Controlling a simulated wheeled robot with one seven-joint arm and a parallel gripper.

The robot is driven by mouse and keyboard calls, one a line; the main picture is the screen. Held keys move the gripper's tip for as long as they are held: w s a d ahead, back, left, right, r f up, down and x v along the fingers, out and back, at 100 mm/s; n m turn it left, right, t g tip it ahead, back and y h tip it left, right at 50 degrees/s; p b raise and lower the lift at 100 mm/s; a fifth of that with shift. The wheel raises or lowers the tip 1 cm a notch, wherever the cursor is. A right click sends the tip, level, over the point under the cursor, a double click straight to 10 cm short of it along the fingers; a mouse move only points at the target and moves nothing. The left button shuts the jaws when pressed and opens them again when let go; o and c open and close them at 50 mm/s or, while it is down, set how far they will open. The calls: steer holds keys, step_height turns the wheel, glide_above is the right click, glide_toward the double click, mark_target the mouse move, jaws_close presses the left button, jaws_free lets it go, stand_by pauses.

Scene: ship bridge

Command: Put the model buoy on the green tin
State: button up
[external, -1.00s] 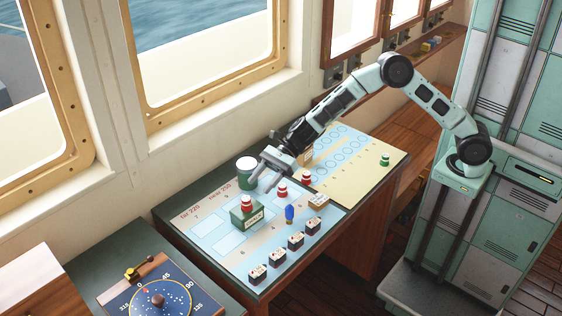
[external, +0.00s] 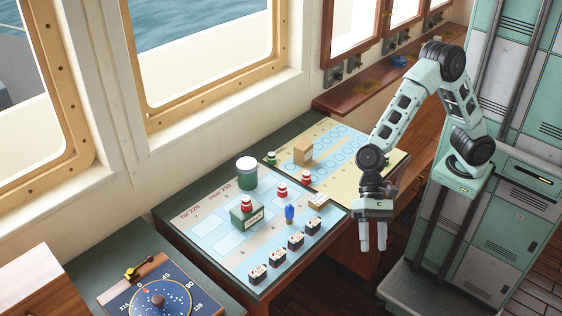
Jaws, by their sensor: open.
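A red and white model buoy (external: 246,202) stands upright on top of a green box-shaped tin (external: 240,218) with a pale label, on the blue chart. Two similar red and white buoys stand on the charts, one near the middle (external: 282,190) and one farther back (external: 306,177). My gripper (external: 373,246) is open and empty, fingers pointing down, well to the right of the tin and apparently off the table's right edge.
A green cylinder with a white top (external: 247,174) stands behind the tin. A blue piece (external: 289,214) and several dark labelled blocks (external: 296,240) stand in front. A tan box (external: 303,154) and a small green buoy (external: 270,158) are at the back.

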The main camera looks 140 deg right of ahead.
steer(key=s+a+n+g, duration=0.3)
steer(key=s+a+n, duration=0.3)
steer(key=s+a, duration=0.3)
steer(key=s+a+n+g, duration=0.3)
steer(key=s+a+n, duration=0.35)
steer(key=a, duration=0.55)
steer(key=s+a+f+n+h, duration=0.1)
steer(key=s+n+h, duration=0.2)
steer(key=s+n, duration=0.5)
steer(key=s+a+f+n+g+h, duration=0.1)
steer(key=s+f+n+h, duration=0.1)
steer(key=s+n, duration=0.6)
steer(key=s+h, duration=0.1)
steer(key=s, duration=0.6)
steer(key=shift+s+a, duration=0.3)
steer(key=shift+a, duration=0.05)
steer(key=shift+r+p, duration=0.5)
steer(key=shift+p, duration=0.05)
